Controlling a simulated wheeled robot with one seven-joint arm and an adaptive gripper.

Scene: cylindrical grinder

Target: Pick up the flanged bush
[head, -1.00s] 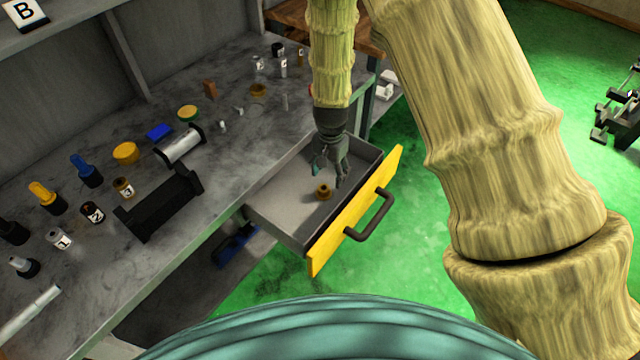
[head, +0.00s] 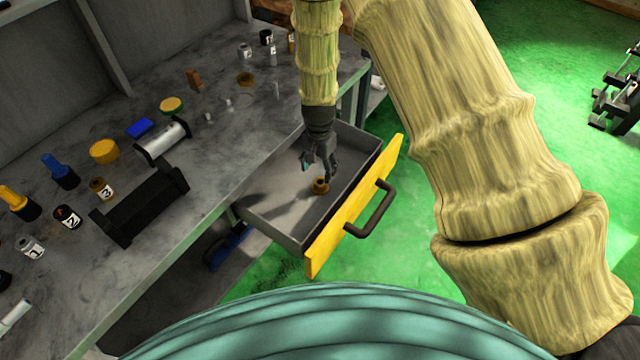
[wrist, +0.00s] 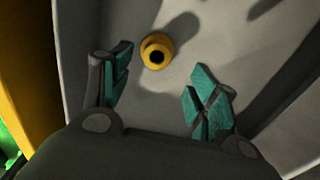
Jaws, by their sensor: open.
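The flanged bush (head: 320,187) is a small brass-yellow ring with a dark bore. It stands on the floor of the open drawer (head: 276,212), near the yellow front. In the wrist view the bush (wrist: 157,51) lies beyond the fingertips, between their lines and nearer the left finger. My gripper (head: 320,171) hangs over the drawer, just above the bush in the head view. In the wrist view my gripper (wrist: 160,88) has its teal-padded fingers spread apart with nothing between them. The gap in height to the bush is hard to judge.
The drawer's yellow front (head: 352,207) with its dark handle (head: 371,210) and the low grey walls surround the bush. The grey workbench (head: 215,150) at left holds numbered pieces, a black V-shaped holder (head: 140,206) and a metal cylinder (head: 163,140). Green floor lies right.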

